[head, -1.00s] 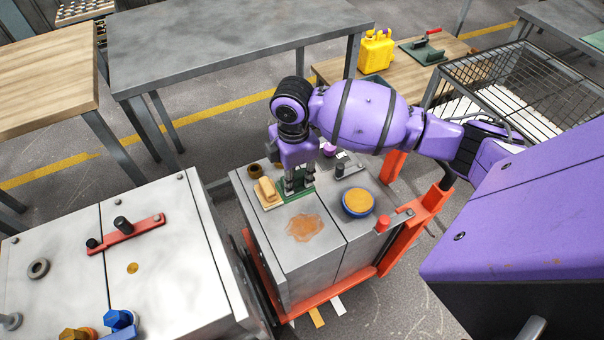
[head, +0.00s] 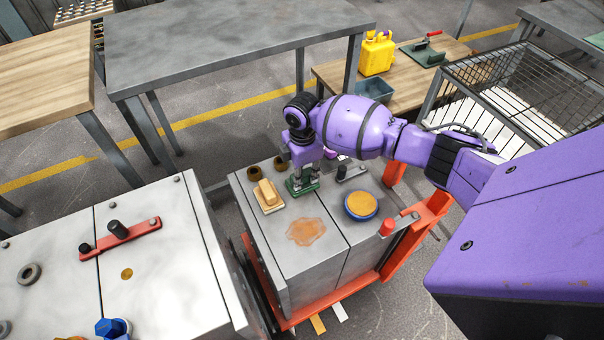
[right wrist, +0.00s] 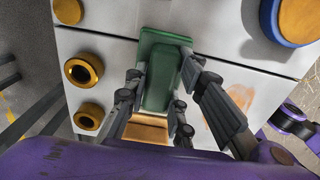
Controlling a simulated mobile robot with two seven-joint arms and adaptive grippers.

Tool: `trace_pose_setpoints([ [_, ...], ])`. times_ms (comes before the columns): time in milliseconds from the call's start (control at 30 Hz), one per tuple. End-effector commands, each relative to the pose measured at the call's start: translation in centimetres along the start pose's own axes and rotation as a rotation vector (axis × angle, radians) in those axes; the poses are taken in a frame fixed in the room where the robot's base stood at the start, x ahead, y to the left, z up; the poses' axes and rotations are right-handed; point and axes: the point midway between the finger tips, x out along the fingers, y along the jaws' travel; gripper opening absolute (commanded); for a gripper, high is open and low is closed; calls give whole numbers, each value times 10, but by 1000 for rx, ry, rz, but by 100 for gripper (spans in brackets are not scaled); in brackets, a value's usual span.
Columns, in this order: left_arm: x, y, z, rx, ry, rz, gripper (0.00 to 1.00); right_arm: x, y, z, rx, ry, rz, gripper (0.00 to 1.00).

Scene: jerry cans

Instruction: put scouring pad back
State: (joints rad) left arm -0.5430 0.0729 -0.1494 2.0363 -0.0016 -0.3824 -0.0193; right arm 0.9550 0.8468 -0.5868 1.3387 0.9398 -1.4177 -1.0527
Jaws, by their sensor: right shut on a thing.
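The scouring pad (head: 302,186) is a green slab with a raised green block on top, over the grey metal top of the cart (head: 270,225). In the right wrist view the green pad (right wrist: 160,90) lies between the fingers. My right gripper (head: 304,172) is shut on it from above. The fingers hide part of it, and I cannot tell whether it touches the surface or is slightly lifted. A tan block on a pale base (head: 268,196) sits just left of it.
A blue-rimmed round dish with an orange-tan top (head: 361,204) is to the right. Brass cups (head: 254,172) stand behind the tan block. An orange stain (head: 306,231) marks the bare front area. A red bracket (head: 388,229) edges the cart's right side.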

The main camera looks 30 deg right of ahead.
Motion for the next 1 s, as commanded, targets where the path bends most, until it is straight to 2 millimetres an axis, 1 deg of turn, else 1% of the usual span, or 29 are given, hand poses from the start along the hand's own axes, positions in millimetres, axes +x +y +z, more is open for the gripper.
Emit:
trace_pose_setpoints([
  [167, 0, 0, -2, 0, 2, 0, 40, -2, 1, 0, 0, 1, 2, 0],
  [300, 1, 0, 0, 0, 0, 0, 40, 3, 1, 0, 1, 1, 1, 0],
  [333, 1, 0, 0, 0, 1, 0, 40, 3, 1, 0, 1, 1, 1, 26],
  [400, 1, 0, 0, 0, 1, 0, 40, 2, 1, 0, 1, 1, 2, 35],
  [467, 1, 0, 0, 0, 1, 0, 40, 2, 0, 0, 1, 1, 1, 42],
  [733, 1, 0, 0, 0, 1, 0, 40, 2, 1, 0, 1, 1, 2, 42],
  [800, 1, 0, -1, 0, 2, 0, 40, -1, 1, 0, 0, 1, 2, 42],
  [867, 0, 0, -2, 0, 3, 0, 40, -6, 1, 0, 0, 1, 4, 42],
  [967, -1, 0, -4, -1, 6, -1, 40, -21, 2, 0, 0, 2, 6, 42],
  [1000, -2, 0, -6, -1, 7, -1, 40, -29, 2, 0, 0, 2, 5, 42],
])
